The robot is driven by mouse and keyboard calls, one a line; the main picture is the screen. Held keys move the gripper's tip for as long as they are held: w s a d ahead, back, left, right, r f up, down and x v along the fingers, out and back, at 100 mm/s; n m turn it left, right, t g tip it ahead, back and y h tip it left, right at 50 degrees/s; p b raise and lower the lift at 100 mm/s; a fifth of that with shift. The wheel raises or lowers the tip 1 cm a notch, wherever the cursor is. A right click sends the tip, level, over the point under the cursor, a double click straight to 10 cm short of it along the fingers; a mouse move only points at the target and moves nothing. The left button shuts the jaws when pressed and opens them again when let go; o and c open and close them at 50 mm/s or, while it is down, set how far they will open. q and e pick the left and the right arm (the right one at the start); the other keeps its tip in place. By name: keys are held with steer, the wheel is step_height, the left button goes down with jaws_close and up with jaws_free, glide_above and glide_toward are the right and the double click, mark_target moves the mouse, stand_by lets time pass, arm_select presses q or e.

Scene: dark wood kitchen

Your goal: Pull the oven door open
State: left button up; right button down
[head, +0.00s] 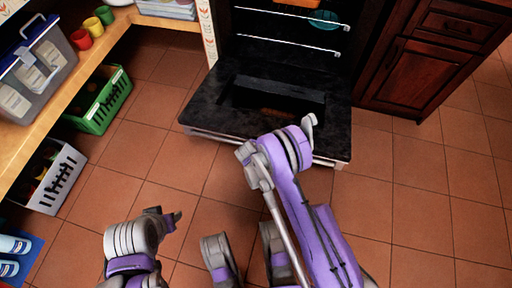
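The oven door (210,104) is folded down to about level in front of the dark oven cavity (285,52), which stands open. A pale strip runs along the door's front edge, partly hidden by my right arm. My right gripper (310,122) overlaps the door's front right part in the head view; I cannot tell whether it touches. Its fingers are seen too edge-on to tell open from shut. My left gripper (174,217) is low over the floor, left of and well apart from the door; its finger gap is unclear.
Oven racks (290,45) hold a teal dish (323,19) and an orange item (300,2). A wooden cabinet (425,70) stands right. At left, a shelf (95,55) has a clear bin (38,65), with green (102,108) and white crates (60,180) below. Tiled floor right is clear.

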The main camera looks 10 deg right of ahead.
steer(key=c, duration=0.7)
jaws_free()
steer(key=shift+s+a+f+g, duration=0.3)
steer(key=shift+s+a+f, duration=0.05)
steer(key=shift+w+d, duration=0.1)
